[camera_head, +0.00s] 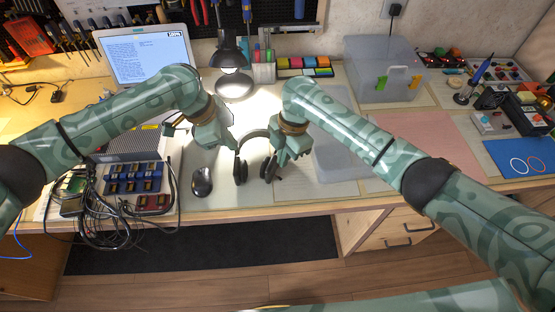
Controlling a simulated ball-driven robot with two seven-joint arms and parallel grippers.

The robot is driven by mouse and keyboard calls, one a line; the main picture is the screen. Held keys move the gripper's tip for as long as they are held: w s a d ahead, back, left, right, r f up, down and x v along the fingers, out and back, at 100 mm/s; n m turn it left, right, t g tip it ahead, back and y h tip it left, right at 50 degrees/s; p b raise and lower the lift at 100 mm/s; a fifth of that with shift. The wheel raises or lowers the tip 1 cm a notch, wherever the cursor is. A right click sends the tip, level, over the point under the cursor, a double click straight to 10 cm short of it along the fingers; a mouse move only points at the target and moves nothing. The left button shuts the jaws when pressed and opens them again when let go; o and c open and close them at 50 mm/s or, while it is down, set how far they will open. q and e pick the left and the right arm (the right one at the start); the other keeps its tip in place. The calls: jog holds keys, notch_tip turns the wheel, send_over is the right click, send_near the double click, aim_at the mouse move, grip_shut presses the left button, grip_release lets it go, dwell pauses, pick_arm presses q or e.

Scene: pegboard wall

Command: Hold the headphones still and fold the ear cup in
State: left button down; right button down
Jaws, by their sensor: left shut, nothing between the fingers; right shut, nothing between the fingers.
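The dark headphones (241,158) lie on the light work mat in the middle of the desk. Their band curves at the back, and two ear cups show at the front: a left one (240,172) and a right one (267,168). My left gripper (229,148) is shut and empty, at the headphones' left side near the band. My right gripper (275,170) is shut and empty, at the right ear cup, partly covering it and the right side of the band. I cannot tell whether either gripper touches the headphones.
A black mouse (202,182) lies left of the headphones. Cables (105,222) and a blue module rack (134,178) crowd the left. A lit lamp (231,62) stands behind. A clear bin (384,70) stands at the back right. The pink mat (432,140) is mostly bare.

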pick_arm(q)
jog(key=d+r+p+v, duration=0.1)
jog(key=d+p+v, duration=0.1)
jog(key=p+v, duration=1.1)
jog(key=shift+w+d, duration=0.25)
jog(key=shift+w, duration=0.05)
dwell(0.4)
jog(key=shift+f, duration=0.1)
dwell(0.3)
